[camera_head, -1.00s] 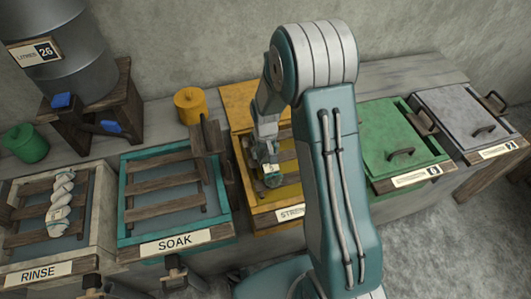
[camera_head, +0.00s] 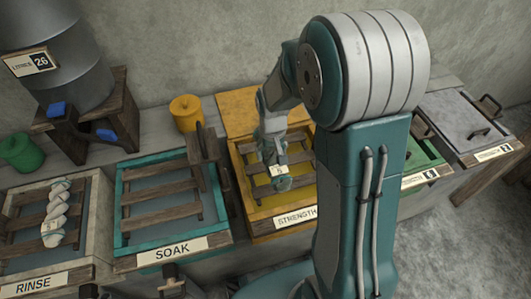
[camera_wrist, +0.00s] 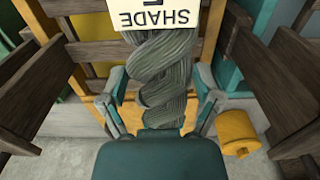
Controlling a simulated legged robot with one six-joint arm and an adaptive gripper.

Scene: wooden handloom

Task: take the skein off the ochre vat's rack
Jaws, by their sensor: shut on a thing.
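The ochre vat (camera_head: 243,198) stands in the middle of the row, with a wooden rack across it and a STRENGTH plate on its front. My gripper (camera_head: 272,152) is over this rack. It is shut on a twisted grey-green skein (camera_head: 283,184). In the wrist view the skein (camera_wrist: 163,80) fills the space between the two teal fingers of my gripper (camera_wrist: 163,95). A white SHADE tag (camera_wrist: 157,17) hangs on it, its print upside down there. The skein is over the rack; I cannot tell whether it still touches the slats.
The teal SOAK vat (camera_head: 122,215) has an empty rack. The RINSE vat (camera_head: 98,225) holds a pale twisted skein (camera_head: 55,212). An ochre jar (camera_head: 187,113) stands behind, also seen in the wrist view (camera_wrist: 238,132). Lidded vats (camera_head: 465,125) stand at right, partly behind my arm.

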